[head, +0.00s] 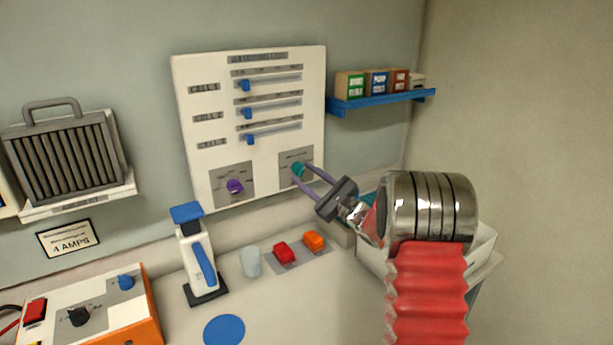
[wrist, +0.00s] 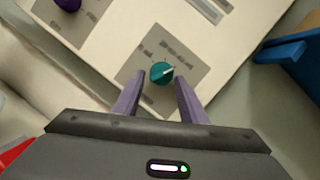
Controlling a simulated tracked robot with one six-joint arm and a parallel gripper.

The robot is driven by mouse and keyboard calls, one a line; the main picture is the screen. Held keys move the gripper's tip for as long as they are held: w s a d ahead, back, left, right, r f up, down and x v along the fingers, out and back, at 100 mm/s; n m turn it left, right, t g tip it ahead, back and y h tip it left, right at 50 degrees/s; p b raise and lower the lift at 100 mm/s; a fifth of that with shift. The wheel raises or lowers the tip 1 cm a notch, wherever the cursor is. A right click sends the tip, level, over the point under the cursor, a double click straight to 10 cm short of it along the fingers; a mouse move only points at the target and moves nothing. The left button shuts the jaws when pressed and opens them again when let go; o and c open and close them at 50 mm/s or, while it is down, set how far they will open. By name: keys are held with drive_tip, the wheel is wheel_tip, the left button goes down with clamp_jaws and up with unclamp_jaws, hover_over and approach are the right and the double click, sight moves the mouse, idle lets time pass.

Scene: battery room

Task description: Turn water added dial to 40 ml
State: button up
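The teal dial (head: 298,169) sits on a grey plate (head: 286,158) at the lower right of the white wall panel. In the wrist view the teal dial (wrist: 161,73) has a pale pointer aimed to the right and slightly up; the scale text around it is too blurred to read. My gripper (head: 303,176) is at the panel with its two purple fingers spread to either side of the dial. In the wrist view my gripper (wrist: 158,88) is open, with visible gaps between the fingers and the dial. Whether the dial is the water added one cannot be read.
A purple dial (head: 235,187) is on the panel's lower left, below blue sliders (head: 248,113). A blue shelf (head: 380,100) with small boxes is to the right. A white and blue dispenser (head: 197,255), a cup (head: 250,262) and red and orange buttons (head: 284,252) stand below.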

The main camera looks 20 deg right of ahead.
drive_tip(key=shift+o, duration=1.2)
drive_tip(key=shift+a+r, duration=0.1)
drive_tip(key=shift+r, duration=0.15)
drive_tip(key=v, duration=1.3)
drive_tip(key=shift+s+d+f, duration=0.25)
